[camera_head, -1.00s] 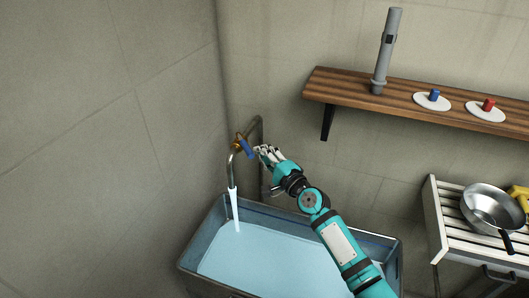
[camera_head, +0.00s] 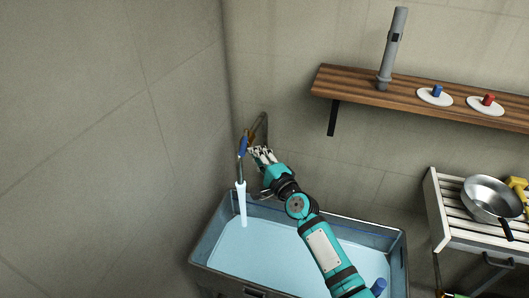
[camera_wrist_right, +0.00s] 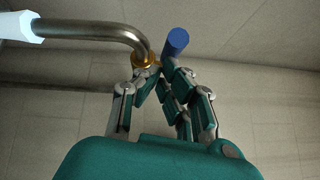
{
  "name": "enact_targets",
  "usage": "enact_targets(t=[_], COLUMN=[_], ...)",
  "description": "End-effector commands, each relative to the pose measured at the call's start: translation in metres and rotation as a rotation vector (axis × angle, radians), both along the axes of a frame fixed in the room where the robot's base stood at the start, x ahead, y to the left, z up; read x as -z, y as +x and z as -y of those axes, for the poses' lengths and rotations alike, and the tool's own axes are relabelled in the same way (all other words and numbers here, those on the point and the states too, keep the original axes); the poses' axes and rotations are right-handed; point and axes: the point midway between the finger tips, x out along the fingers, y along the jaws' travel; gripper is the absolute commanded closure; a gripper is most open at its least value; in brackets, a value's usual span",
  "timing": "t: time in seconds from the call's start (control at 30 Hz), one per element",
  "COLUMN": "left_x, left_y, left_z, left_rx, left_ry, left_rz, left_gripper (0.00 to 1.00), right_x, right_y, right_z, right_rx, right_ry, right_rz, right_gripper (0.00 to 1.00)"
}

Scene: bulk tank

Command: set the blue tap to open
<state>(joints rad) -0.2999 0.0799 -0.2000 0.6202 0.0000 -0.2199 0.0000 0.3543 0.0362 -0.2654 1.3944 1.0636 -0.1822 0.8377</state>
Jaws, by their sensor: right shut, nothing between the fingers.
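The blue tap handle (camera_head: 243,146) is on the pipe at the wall above the tank. It also shows in the right wrist view (camera_wrist_right: 175,42), beside a brass fitting (camera_wrist_right: 146,60) and the curved metal spout (camera_wrist_right: 95,28). A pale stream of water (camera_head: 241,205) runs from the spout into the tank (camera_head: 200,250). My right gripper (camera_head: 260,153) is shut and empty, just right of the handle. In the wrist view its fingertips (camera_wrist_right: 157,72) are close below the handle; I cannot tell whether they touch. My left gripper is not in view.
A wooden shelf (camera_head: 350,84) on the wall holds a grey standing tube (camera_head: 389,50) and blue and red knobs on white discs. A slatted rack (camera_head: 446,225) with a metal pan (camera_head: 487,198) stands at the right. A blue cylinder end (camera_head: 378,287) shows near my right arm.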

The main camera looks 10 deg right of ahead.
Motion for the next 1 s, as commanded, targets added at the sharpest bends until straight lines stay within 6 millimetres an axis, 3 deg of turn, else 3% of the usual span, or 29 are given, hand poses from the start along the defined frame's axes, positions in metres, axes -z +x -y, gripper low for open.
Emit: enact_targets(t=[0.3,1.0], left_x=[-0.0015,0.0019], left_y=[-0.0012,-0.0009], left_z=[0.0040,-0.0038], left_rx=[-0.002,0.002], left_ry=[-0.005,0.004], left_rz=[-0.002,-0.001], left_gripper=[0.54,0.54], right_x=[0.0003,0.0038], right_y=[-0.0015,-0.0012], right_z=[-0.0110,-0.0107], right_rx=[-0.001,-0.001], right_ry=[0.001,0.001], right_rz=[-0.001,-0.001], right_gripper=[1.00,1.00])
